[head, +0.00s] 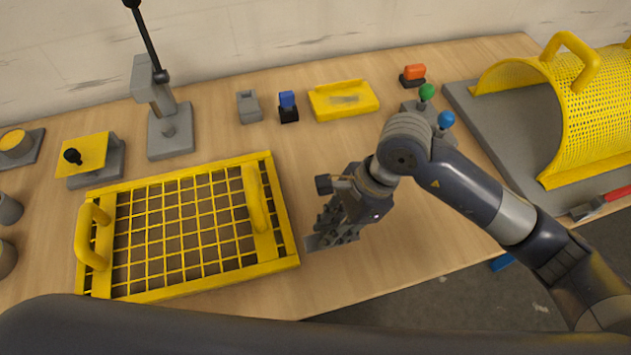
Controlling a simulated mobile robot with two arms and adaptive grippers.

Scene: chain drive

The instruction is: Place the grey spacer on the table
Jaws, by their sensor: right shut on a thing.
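My right gripper (332,225) points down and left over the front middle of the table (395,250), just right of the yellow grid frame. It is shut on a small grey piece (318,242), which looks like the grey spacer and is largely hidden by the fingers. I cannot tell whether the piece touches the wood or hangs just above it. My left gripper is not in view.
The yellow grid frame (285,222) lies close on the left. A yellow tray (345,112), a grey block (248,106) and a blue-topped block (288,105) stand behind. A yellow perforated guard (590,120) stands right. Bare wood lies between tray and gripper.

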